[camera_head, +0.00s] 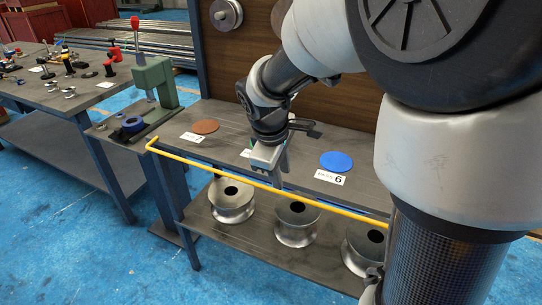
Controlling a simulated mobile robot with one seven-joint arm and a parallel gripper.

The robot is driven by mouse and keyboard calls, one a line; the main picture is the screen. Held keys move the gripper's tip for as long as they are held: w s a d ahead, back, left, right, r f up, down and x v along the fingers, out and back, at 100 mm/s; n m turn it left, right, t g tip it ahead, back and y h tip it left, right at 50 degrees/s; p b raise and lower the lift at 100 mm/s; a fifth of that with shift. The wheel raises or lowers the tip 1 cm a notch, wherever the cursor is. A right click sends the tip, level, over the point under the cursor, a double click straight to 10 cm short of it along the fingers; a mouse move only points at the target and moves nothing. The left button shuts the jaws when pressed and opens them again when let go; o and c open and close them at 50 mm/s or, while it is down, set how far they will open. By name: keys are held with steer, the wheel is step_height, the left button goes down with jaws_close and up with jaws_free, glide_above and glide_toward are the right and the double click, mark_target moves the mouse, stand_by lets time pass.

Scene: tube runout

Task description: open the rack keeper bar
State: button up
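The yellow keeper bar (262,183) runs along the front of the rack's upper shelf (225,158). Its left end bends back at the rack's left corner. Its right end passes behind my arm. My gripper (277,172) points down over the front edge of the shelf, close to the middle of the bar. I cannot tell whether it touches the bar. Its fingers are small and partly overlapped here, so their opening is unclear.
A brown disc (205,127) and a blue disc (336,161) lie on the shelf beside number cards. Metal rollers (232,203) stand on the lower shelf. A green press (153,82) and a cluttered bench (85,93) stand at left. Blue floor is clear in front.

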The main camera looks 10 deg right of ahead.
steer(key=p+v, duration=0.4)
steer(key=v, duration=1.3)
steer(key=shift+s+r, duration=0.15)
steer(key=s+d+f+m+t+y, duration=0.1)
steer(key=s+d+m+t+y, duration=0.2)
steer(key=s+m, duration=0.85)
step_height(320, 180, up, 17)
steer(key=s+d+p, duration=0.1)
steer(key=s+p, duration=0.1)
steer(key=p, duration=1.6)
steer(key=shift+s+n+h, duration=0.15)
steer(key=shift+n+h, duration=0.2)
steer(key=shift+h, duration=0.05)
